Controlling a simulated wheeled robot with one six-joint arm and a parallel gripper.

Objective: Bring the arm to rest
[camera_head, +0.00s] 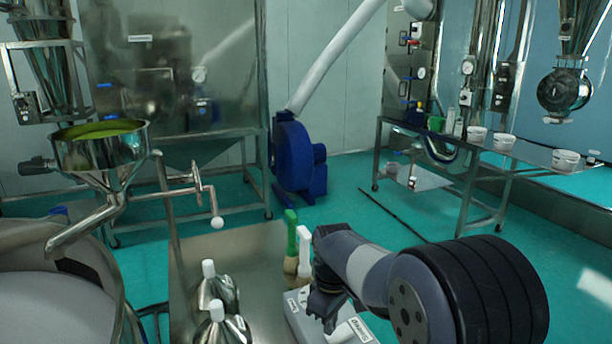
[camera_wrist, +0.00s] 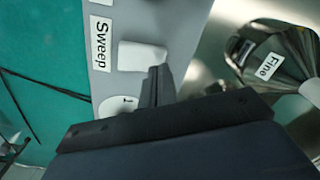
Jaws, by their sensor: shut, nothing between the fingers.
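My gripper (camera_head: 326,312) is at the end of my grey arm, low in the right half of the head view. It hangs over a light grey panel (camera_head: 296,316) on the steel table (camera_head: 245,255). In the wrist view my gripper (camera_wrist: 160,72) has its dark fingers together with nothing between them. They point at the grey panel (camera_wrist: 150,20), which bears a "Sweep" label and a white block (camera_wrist: 141,56). The fingertips overlap the block's edge in the picture; I cannot tell whether they touch it.
A green-handled brush (camera_head: 291,235) and a white-handled brush (camera_head: 304,245) stand close behind my gripper. Steel vessels with white caps (camera_head: 215,308) stand to its left; one labelled "Fine" (camera_wrist: 275,55) shows in the wrist view. A blue blower (camera_head: 293,155) stands farther back.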

